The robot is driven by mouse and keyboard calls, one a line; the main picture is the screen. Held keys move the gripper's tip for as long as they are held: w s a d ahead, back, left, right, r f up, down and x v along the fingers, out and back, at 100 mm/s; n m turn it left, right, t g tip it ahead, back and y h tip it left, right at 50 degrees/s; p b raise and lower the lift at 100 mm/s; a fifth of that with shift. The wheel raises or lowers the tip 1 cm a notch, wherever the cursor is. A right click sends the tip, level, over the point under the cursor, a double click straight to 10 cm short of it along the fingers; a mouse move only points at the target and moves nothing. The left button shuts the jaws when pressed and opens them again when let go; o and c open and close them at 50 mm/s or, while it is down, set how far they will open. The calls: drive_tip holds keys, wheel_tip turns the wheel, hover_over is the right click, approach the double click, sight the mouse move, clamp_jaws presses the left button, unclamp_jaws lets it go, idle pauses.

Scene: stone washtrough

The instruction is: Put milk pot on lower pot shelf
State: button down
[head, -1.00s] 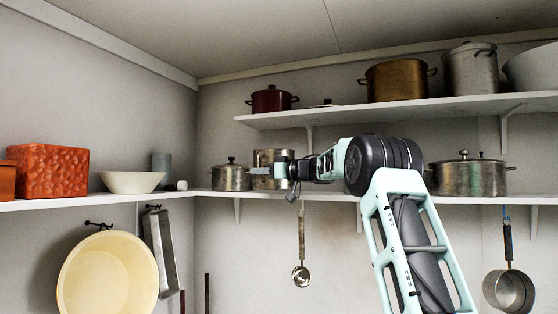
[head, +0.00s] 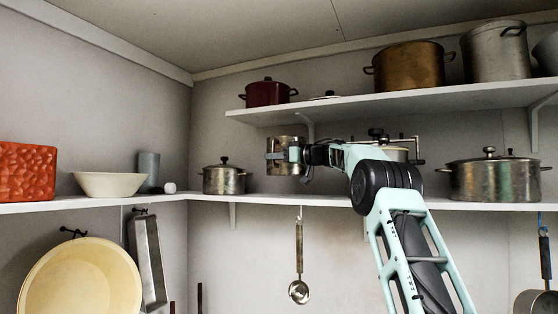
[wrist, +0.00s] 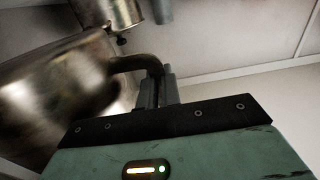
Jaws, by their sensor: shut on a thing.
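The milk pot (head: 285,168), a small metal pot, is held up at my gripper (head: 284,155), with its base seeming a little above the lower pot shelf (head: 265,198). In the wrist view the pot (wrist: 55,95) fills the left side, tilted in the picture. Its bent handle (wrist: 130,62) runs into the jaws of my gripper (wrist: 160,88), which are shut on it. In the head view my gripper covers part of the pot and the handle is hidden.
A lidded pot (head: 223,181) stands left of the milk pot on the lower shelf. A large lidded pot (head: 490,182) stands to the right, and another lidded pot (head: 390,152) is partly behind my arm. The upper shelf (head: 340,108) overhangs. A ladle (head: 299,265) hangs below.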

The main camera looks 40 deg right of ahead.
wheel_tip(320, 180, down, 6)
drive_tip(key=shift+f, duration=0.25)
idle(0.5)
drive_tip(key=shift+w+f, duration=0.1)
drive_tip(key=shift+f, duration=0.45)
idle(0.4)
drive_tip(key=c, duration=1.5)
unclamp_jaws()
drive_tip(key=shift+d+f+b, duration=0.1)
drive_tip(key=shift+f+b, duration=0.05)
drive_tip(key=shift+b, duration=0.15)
